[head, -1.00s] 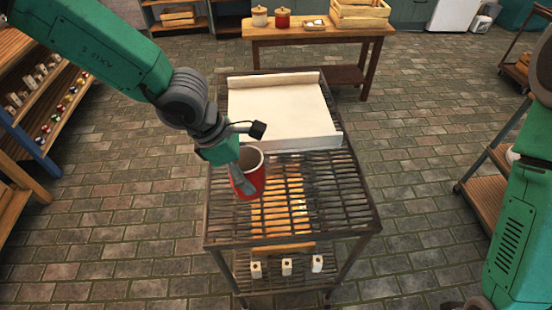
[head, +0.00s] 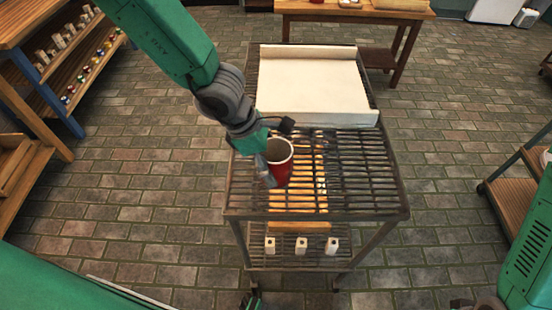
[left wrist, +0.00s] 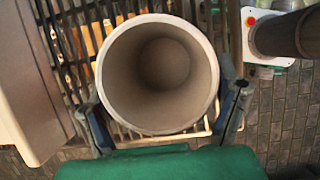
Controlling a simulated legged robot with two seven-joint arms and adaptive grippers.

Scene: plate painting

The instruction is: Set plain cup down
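The plain cup (head: 283,171) is red outside and pale grey inside. It is upright over the left part of the slatted metal top of the cart (head: 365,178). I cannot tell whether its base touches the slats. My left gripper (head: 268,174) is shut on the cup, with a finger against its side. In the left wrist view the cup (left wrist: 160,75) opens toward the camera between the two fingers.
A pale tray-like board (head: 312,85) covers the back of the cart. Small white blocks (head: 302,245) stand on the lower shelf. The slats right of the cup are clear. A wooden table (head: 350,12) stands behind, and shelves (head: 60,60) stand at the left.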

